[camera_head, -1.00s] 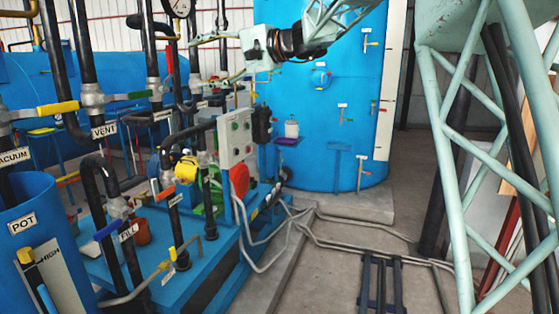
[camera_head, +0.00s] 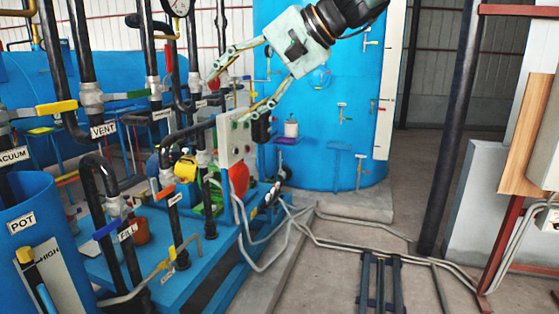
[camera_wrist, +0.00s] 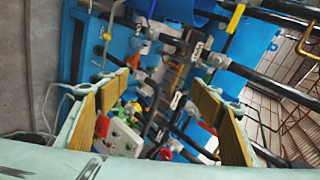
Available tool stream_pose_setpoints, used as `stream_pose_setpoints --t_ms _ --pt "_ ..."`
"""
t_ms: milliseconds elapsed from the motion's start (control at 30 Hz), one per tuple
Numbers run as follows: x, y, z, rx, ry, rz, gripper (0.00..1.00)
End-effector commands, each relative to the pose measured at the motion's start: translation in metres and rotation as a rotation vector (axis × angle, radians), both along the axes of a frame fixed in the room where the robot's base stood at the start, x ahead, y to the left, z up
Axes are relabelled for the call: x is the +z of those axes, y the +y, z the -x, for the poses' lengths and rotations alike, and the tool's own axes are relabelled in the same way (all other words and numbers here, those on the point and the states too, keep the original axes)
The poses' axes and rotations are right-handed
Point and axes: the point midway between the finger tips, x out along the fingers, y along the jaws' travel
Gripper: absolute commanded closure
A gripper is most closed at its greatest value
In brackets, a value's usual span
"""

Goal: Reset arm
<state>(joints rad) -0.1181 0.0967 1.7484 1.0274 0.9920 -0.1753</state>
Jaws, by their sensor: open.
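My gripper (camera_head: 226,94) is pale green with yellowish ribbed finger pads. It hangs in the air at the upper middle of the head view, in front of the large blue tank (camera_head: 330,170), with its fingers towards the lower left. The fingers stand wide apart with nothing between them. In the wrist view, my open gripper (camera_wrist: 165,105) frames the pipes and valves beyond it. The grey control box (camera_head: 236,137) with buttons appears just below the fingers in the head view, and also between them in the wrist view (camera_wrist: 122,137). I cannot tell how far off it is.
Black pipes with coloured valve handles, such as the yellow VENT handle (camera_head: 57,107), fill the left. A blue pot (camera_head: 30,245) stands at front left. A dark post (camera_head: 452,150) and a wooden panel (camera_head: 527,135) are at right. The floor between has low grey pipes and a rail.

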Motion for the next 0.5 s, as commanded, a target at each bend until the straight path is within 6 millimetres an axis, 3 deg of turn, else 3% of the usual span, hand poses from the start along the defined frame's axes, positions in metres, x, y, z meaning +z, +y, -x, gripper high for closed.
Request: stream_pose_setpoints --t_ms 500 --pt "-0.050 -0.078 0.112 -0.005 0.002 0.234 0.40"
